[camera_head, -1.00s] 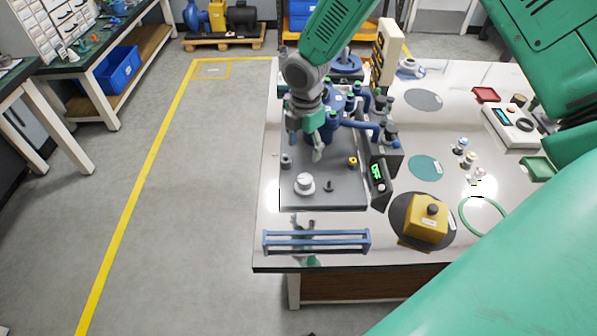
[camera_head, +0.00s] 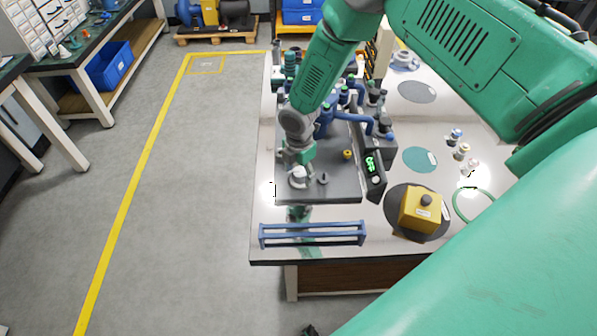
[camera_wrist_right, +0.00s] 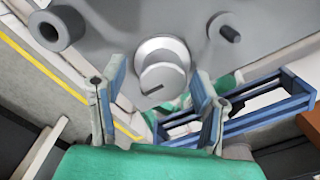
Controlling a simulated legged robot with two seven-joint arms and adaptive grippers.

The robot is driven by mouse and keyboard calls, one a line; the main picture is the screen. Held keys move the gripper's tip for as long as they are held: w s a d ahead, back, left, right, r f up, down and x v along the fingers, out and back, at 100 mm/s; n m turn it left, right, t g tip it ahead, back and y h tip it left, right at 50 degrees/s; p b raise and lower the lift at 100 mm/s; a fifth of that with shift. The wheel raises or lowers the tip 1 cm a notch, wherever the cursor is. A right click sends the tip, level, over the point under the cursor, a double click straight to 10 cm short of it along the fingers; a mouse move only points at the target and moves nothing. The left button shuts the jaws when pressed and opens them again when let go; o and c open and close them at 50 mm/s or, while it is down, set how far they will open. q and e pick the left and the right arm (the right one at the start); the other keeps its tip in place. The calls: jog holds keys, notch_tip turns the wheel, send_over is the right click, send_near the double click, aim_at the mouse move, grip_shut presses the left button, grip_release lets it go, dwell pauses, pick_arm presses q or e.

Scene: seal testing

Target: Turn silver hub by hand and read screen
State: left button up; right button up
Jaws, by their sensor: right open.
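The silver hub (camera_head: 298,177) is a pale round knob near the front of a grey plate (camera_head: 335,190) on the bench. In the right wrist view the hub (camera_wrist_right: 163,76) has a dark slot on its face. My right gripper (camera_wrist_right: 157,92) is open, with one blue-padded finger on each side of the hub's near end; I cannot tell whether they touch it. In the head view the right gripper (camera_head: 297,165) is right at the hub, partly covering it. The small screen (camera_head: 371,164) shows green characters, too small to read surely. My left gripper is not seen.
A blue rail rack (camera_head: 313,234) stands at the bench's front edge. A yellow block (camera_head: 420,209) sits on a dark disc at right. A small black peg (camera_head: 323,179) and a yellow-topped knob (camera_head: 347,154) stand on the plate near the hub. Blue pipework is behind.

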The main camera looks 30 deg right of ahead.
jog(key=shift+d, duration=0.15)
jog(key=c, duration=1.1)
jog(key=shift+c, duration=0.2)
jog(key=shift+m, duration=0.5)
jog(key=m+b, duration=0.1)
jog(key=m, duration=0.2)
jog(key=shift+m, duration=0.4)
jog(key=m+b, duration=0.1)
jog(key=m, duration=0.3)
jog(key=shift+m, duration=0.3)
jog(key=m, duration=0.3)
jog(key=shift+m, duration=0.3)
jog(key=m, duration=0.3)
jog(key=shift+m+b, duration=0.3)
jog(key=m, duration=0.6)
jog(key=shift+m, duration=0.4)
